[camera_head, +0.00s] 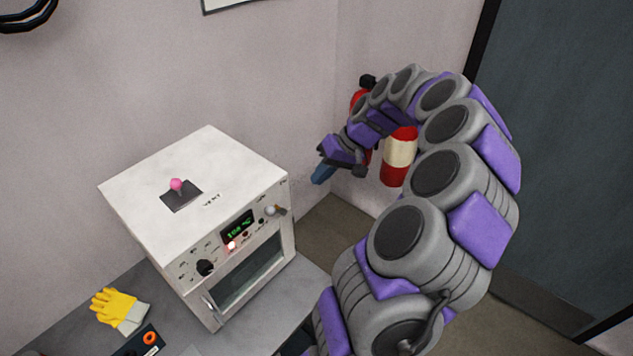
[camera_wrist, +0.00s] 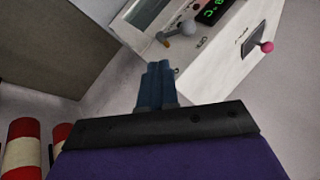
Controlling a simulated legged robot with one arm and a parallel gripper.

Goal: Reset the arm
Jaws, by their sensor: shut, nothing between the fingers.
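My gripper (camera_head: 321,173) is at the end of my grey and purple arm, which arches up and bends over to the left in the head view. The gripper is in the air to the right of the white oven-like machine (camera_head: 232,176), apart from it. In the wrist view the blue fingers of my gripper (camera_wrist: 158,68) are together with nothing between them. Beyond them the machine (camera_wrist: 235,78) shows with its grey knob lever (camera_wrist: 185,30), green display (camera_wrist: 212,10) and pink-tipped lever (camera_wrist: 266,46).
Red and cream cylinders (camera_head: 399,158) stand behind my arm near the wall corner; they also show in the wrist view (camera_wrist: 22,152). Yellow gloves (camera_head: 118,308) and a dark box with an orange ring (camera_head: 150,338) lie on the grey bench (camera_head: 180,315). A dark door (camera_head: 570,150) is at right.

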